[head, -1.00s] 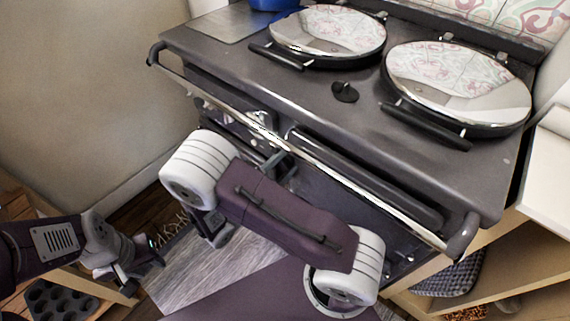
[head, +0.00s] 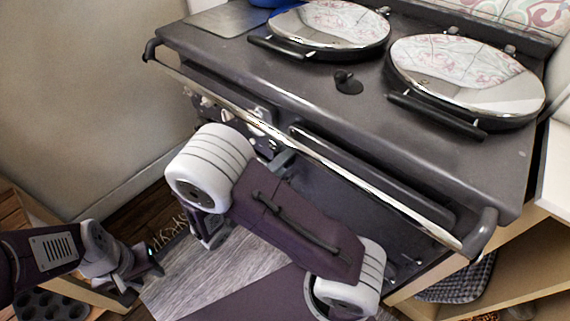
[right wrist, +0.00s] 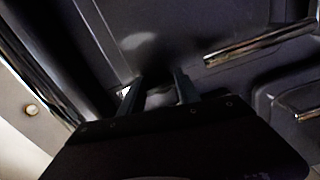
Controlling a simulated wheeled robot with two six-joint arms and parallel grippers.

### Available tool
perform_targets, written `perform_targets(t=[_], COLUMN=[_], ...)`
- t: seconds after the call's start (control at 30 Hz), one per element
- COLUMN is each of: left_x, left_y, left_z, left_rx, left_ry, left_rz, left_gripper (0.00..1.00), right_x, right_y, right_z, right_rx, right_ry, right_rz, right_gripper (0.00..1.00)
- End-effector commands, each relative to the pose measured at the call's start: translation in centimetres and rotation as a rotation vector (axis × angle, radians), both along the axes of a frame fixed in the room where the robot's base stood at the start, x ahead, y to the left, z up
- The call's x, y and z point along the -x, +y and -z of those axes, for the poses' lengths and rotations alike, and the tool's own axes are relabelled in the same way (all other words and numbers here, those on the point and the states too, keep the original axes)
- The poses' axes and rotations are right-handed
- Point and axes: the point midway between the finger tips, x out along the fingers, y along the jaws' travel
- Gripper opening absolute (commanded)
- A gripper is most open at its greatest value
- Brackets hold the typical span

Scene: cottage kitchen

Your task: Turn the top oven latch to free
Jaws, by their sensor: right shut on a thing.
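The dark range cooker (head: 270,72) fills the middle of the head view, with its upper oven door below the chrome rail. My right gripper (head: 281,160) is at the cooker's front, under the rail and mostly hidden behind my own arm. In the right wrist view its two dark fingers (right wrist: 160,92) are shut on a small pale grey piece (right wrist: 160,98) close to the oven front. This appears to be the top oven latch; its shape and turn angle are too hidden to tell. My left gripper (head: 140,270) hangs low at the left, away from the cooker.
The chrome rail (head: 330,165) runs along the cooker front, close above my right arm. Two round lids (head: 335,25) (head: 465,75) are down on top. A wooden shelf unit (head: 500,270) stands at the right, and a muffin tin (head: 50,305) lies at lower left.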

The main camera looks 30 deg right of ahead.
Motion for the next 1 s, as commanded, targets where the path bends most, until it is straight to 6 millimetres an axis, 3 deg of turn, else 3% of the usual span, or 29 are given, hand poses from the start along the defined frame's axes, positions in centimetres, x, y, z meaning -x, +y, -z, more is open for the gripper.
perform_targets(t=[0.77,0.8,0.83,1.0], left_x=[0.00,0.00,0.00,0.00], left_y=[0.00,0.01,0.01,0.00], left_z=[0.75,0.75,0.75,0.74], left_rx=[0.000,0.000,0.000,0.000], left_ry=[0.000,0.000,0.000,0.000], left_rz=[0.000,0.000,0.000,0.000], left_gripper=[0.36,0.36,0.36,0.36], right_x=[0.01,0.00,0.00,0.00], right_y=[0.00,0.00,0.00,0.00], right_z=[0.07,0.07,0.07,0.04], right_rx=[-0.037,-0.037,-0.037,-0.035], right_ry=[-0.083,-0.083,-0.083,-0.083], right_rz=[0.001,0.001,0.001,0.000], right_gripper=[0.00,0.47,0.56,0.57])
